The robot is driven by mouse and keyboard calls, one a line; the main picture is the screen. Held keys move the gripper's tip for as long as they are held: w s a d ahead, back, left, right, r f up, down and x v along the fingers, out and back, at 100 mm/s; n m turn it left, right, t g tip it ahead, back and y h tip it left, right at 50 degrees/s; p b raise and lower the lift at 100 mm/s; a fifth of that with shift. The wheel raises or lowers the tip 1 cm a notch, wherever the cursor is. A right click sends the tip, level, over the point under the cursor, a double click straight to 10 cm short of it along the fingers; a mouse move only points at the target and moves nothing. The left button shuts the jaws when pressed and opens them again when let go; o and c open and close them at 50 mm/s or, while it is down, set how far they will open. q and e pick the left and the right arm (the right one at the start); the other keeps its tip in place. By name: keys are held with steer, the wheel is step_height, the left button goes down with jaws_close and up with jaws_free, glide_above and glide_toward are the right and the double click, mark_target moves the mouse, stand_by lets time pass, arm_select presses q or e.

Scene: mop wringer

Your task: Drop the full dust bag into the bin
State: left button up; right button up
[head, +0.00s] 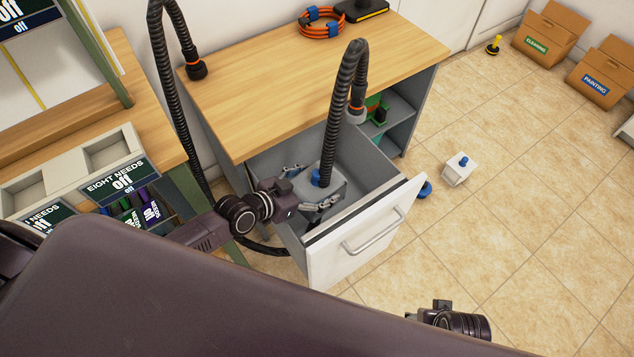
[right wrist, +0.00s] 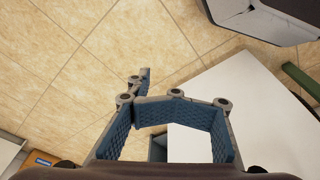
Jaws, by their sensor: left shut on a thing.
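A grey, boxy bag-like thing (head: 328,192) with a blue collar is in the open drawer (head: 368,157). My left gripper (head: 312,187) reaches over the drawer's left side and is shut on it, jointed fingers along its sides. A black ribbed hose comes down at the blue collar; whether it is attached I cannot tell. A similar white block (head: 459,170) with a blue knob lies on the floor right of the drawer. Which is the full dust bag is not certain. My right gripper (right wrist: 170,128) shows blue-padded fingers around an empty space. I cannot make out a bin.
The drawer front (head: 365,235) juts out over the floor. The wooden worktop (head: 270,70) holds a coiled orange hose (head: 320,20). Labelled cardboard boxes (head: 550,30) stand at the back right. Tiled floor on the right is mostly clear. Signed shelving (head: 110,180) is on the left.

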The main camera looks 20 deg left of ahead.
arm_select(q)
steer(key=shift+f, duration=0.25)
steer(key=shift+f+b, duration=0.3)
steer(key=shift+b, duration=0.15)
steer(key=o, duration=1.7)
arm_select(e)
step_height(320, 180, up, 4)
steer(key=shift+w+d+f, duration=0.1)
steer(key=shift+w, duration=0.05)
arm_select(q)
steer(key=shift+f, duration=0.15)
steer(key=shift+s+a, duration=0.2)
steer(key=shift+s, duration=0.2)
steer(key=v, duration=1.1)
steer(key=shift+r, duration=0.3)
arm_select(e)
steer(key=shift+w, duration=0.1)
arm_select(q)
steer(key=shift+r, duration=0.1)
